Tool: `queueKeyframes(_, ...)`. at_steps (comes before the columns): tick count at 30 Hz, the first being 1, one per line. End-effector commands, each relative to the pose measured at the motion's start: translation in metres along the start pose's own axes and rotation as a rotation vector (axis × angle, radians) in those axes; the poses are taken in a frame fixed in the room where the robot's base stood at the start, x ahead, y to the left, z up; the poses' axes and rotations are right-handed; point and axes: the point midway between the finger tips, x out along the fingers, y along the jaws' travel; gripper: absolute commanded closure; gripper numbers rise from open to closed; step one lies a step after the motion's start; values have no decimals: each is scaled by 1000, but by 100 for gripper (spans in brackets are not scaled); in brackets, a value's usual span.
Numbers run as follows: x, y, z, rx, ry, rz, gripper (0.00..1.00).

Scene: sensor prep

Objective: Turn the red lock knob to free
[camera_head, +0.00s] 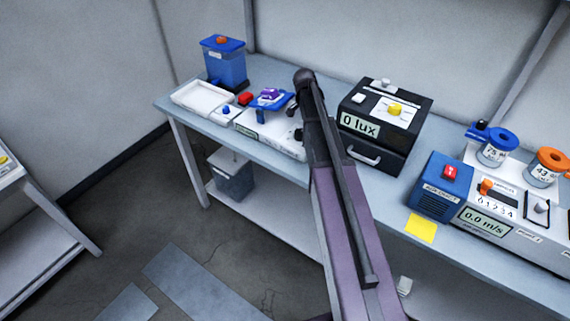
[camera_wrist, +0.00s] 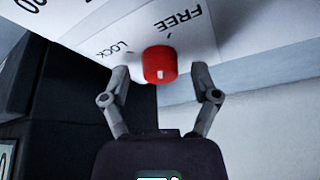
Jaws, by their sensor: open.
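The red lock knob (camera_wrist: 159,64) shows in the wrist view on a pale panel (camera_wrist: 100,22). A LOCK label is on its left and a FREE label is above and to its right. A small white mark shows on the knob's lower part; I cannot tell which label it points to. My gripper (camera_wrist: 160,74) is open, with one finger on each side of the knob and a visible gap to each. In the head view my arm reaches over the bench, and I cannot make out my fingertips or this knob.
A black box reading 0 lux (camera_head: 378,126) stands right of my arm on the bench (camera_head: 185,113). A white instrument with a blue platform (camera_head: 270,101) and a white tray (camera_head: 200,97) are to the left. A blue box with a red switch (camera_head: 436,188) is farther right.

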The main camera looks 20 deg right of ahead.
Motion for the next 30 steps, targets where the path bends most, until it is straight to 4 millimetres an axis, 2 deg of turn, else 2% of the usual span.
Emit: queueKeyframes(30, 0, 3, -1, -570, -25, -237, 22)
